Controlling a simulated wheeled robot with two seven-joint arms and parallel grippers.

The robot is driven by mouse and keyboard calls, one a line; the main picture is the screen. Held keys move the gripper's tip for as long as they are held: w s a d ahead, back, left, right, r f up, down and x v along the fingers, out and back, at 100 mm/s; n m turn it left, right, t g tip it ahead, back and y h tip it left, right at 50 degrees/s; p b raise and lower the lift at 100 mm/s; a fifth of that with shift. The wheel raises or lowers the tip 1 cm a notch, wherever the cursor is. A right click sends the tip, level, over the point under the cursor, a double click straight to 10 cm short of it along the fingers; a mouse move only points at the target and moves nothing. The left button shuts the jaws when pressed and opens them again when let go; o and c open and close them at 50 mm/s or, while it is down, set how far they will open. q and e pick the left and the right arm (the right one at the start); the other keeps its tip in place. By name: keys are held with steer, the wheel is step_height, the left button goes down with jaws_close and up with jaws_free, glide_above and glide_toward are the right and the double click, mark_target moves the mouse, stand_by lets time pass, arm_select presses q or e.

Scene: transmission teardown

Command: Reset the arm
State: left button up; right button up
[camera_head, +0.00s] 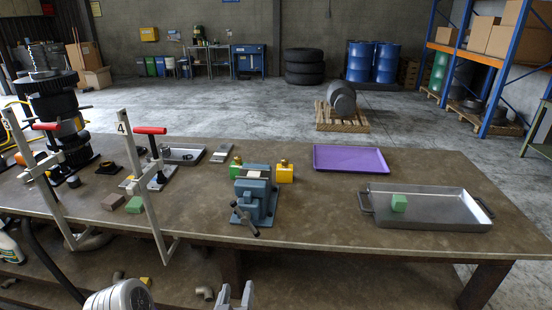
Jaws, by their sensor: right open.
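The rest of that arm is cut off by the frame.
The brown workbench (330,228) bears a purple tray (350,172), a metal tray (375,218) with a green block (399,203), and a yellow block (285,173). Tall clamps (140,185) stand at left. The bench's middle front right of the vise is clear.

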steer(key=w+d+f+m+g+y, duration=0.1)
steer(key=d+f+g, duration=0.4)
steer(key=f, duration=0.7)
steer(key=w+d+f+m+g+y, duration=0.1)
steer(key=d+f+g, duration=0.2)
steer(key=d+f, duration=0.6)
arm_select(q)
steer(key=shift+w+f, duration=0.15)
steer(key=shift+w, duration=0.4)
arm_select(e)
steer(key=s+d+f+m+g+y, duration=0.1)
steer(key=s+f+g, duration=0.3)
steer(key=s, duration=0.5)
steer(key=s+d+f+m+g+y, duration=0.2)
steer(key=s+d+f+g, duration=0.2)
steer(key=s+f, duration=0.4)
steer(key=shift+s+f+g, duration=0.35)
steer(key=shift+f+g, duration=0.05)
steer(key=shift+f, duration=0.25)
